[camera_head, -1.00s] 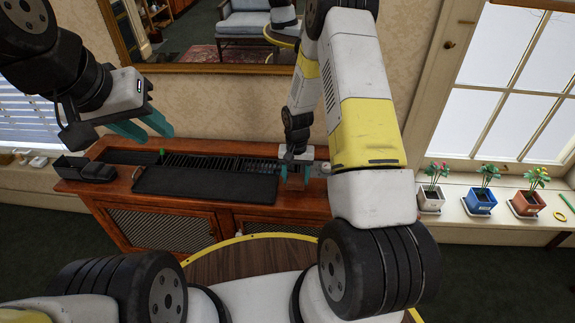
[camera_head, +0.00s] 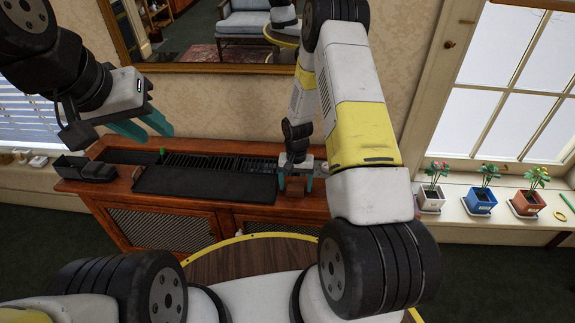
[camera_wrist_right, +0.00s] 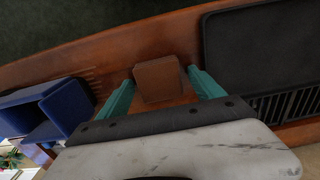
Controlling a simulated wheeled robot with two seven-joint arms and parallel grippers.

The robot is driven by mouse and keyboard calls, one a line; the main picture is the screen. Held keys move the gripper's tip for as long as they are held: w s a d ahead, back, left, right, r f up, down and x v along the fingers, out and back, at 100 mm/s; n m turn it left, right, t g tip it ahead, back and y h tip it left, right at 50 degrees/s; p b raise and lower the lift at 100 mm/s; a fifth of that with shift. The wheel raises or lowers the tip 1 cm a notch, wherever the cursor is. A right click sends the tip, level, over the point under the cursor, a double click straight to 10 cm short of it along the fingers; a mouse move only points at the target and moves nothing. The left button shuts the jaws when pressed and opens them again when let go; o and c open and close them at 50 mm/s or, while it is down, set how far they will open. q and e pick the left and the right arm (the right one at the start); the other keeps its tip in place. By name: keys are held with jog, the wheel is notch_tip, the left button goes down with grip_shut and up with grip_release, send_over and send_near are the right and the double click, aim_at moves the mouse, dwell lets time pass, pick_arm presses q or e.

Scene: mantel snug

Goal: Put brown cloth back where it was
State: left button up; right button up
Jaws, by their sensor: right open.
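The brown cloth (camera_wrist_right: 158,80) looks like a small folded square on the wooden cabinet top (camera_wrist_right: 100,62). It also shows in the head view (camera_head: 294,188), small and partly covered by my right gripper. My right gripper (camera_head: 294,183) is open over the cabinet. In the right wrist view its teal fingers (camera_wrist_right: 160,84) stand on either side of the cloth, with a narrow gap on each side. My left gripper (camera_head: 156,136) is open and empty, raised above the left part of the cabinet.
A black mat (camera_head: 205,184) lies left of the cloth, before a dark slatted grille (camera_head: 215,163). Black trays (camera_head: 72,167) stand at the cabinet's left end. A blue bin (camera_wrist_right: 66,103) stands beside the right gripper. Potted flowers (camera_head: 480,201) line the windowsill.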

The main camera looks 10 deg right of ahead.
notch_tip(320, 180, up, 12)
notch_tip(320, 180, up, 10)
jog(key=t, duration=0.1)
send_over(296, 185)
jog(key=s, duration=0.2)
jog(key=s+r+n+t+y, duration=0.15)
jog(key=s+r, duration=0.45)
jog(key=r, duration=0.6)
jog(key=s+a+r+n+t, duration=0.1)
jog(key=s+r+t, duration=0.1)
jog(key=s+r, duration=0.3)
jog(key=s+a+r+n+t, duration=0.1)
jog(key=s+r, duration=0.3)
jog(key=s, duration=0.7)
jog(key=shift+s+a+r+t+y, duration=0.2)
jog(key=shift+r+t+y, duration=0.15)
jog(key=shift+a+n, duration=0.1)
jog(key=shift+n, duration=0.15)
